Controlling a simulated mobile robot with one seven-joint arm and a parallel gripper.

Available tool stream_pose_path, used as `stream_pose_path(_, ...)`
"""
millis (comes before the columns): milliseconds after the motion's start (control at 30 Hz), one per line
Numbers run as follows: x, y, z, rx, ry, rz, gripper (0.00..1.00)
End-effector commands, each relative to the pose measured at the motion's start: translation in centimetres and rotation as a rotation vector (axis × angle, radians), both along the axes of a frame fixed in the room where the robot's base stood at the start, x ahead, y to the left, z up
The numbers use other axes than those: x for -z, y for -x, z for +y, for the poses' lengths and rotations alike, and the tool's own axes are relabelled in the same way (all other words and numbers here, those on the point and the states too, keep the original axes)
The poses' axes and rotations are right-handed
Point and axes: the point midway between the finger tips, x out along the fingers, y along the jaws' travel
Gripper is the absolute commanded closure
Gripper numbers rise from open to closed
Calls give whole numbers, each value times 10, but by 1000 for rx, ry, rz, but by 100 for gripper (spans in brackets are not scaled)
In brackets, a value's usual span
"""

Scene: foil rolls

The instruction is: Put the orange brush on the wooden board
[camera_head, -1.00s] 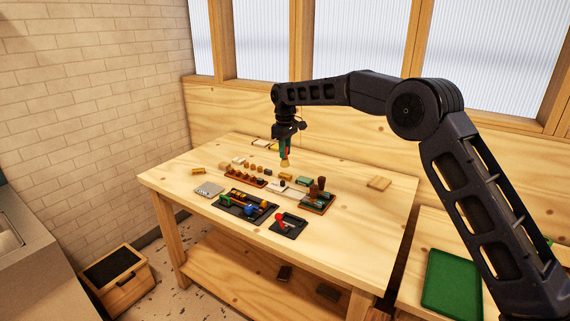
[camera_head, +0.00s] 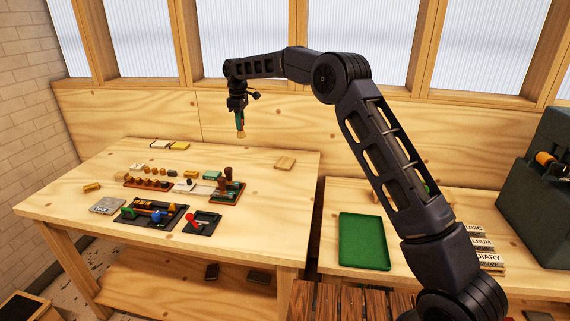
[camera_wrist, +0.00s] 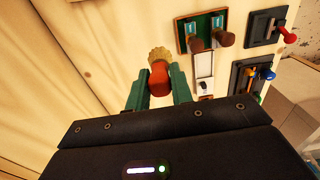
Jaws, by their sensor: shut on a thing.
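The orange brush (camera_wrist: 159,76) has a red-orange handle and tan bristles. My gripper (camera_wrist: 158,88), with green fingers, is shut on its handle, and the bristles point away from the palm. In the head view my gripper (camera_head: 240,119) holds the brush, bristles (camera_head: 241,134) down, above the back of the table.
A green-based rack (camera_head: 228,190) with brown-handled tools stands left of the board. Dark trays (camera_head: 152,213) with coloured tools lie at the front. A green tray (camera_head: 364,241) lies on another table at right. The table around the board is clear.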

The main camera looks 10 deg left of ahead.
Motion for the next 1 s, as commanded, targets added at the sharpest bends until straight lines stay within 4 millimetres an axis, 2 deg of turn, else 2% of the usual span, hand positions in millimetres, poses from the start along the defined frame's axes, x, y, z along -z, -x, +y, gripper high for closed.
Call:
stream_pose_path(33,-1,-18,-17,7,0,0,100)
stream_pose_path(200,-4,-68,-72,6,-1,0,100)
stream_pose_path(400,-7,-111,-126,4,-2,0,100)
stream_pose_path(500,-8,-123,-144,3,-2,0,100)
stream_pose_path(633,-7,-131,-156,1,-1,0,100)
stream_pose_path(733,2,-133,-160,0,0,1,100)
stream_pose_path(1000,56,-133,-160,0,1,2,100)
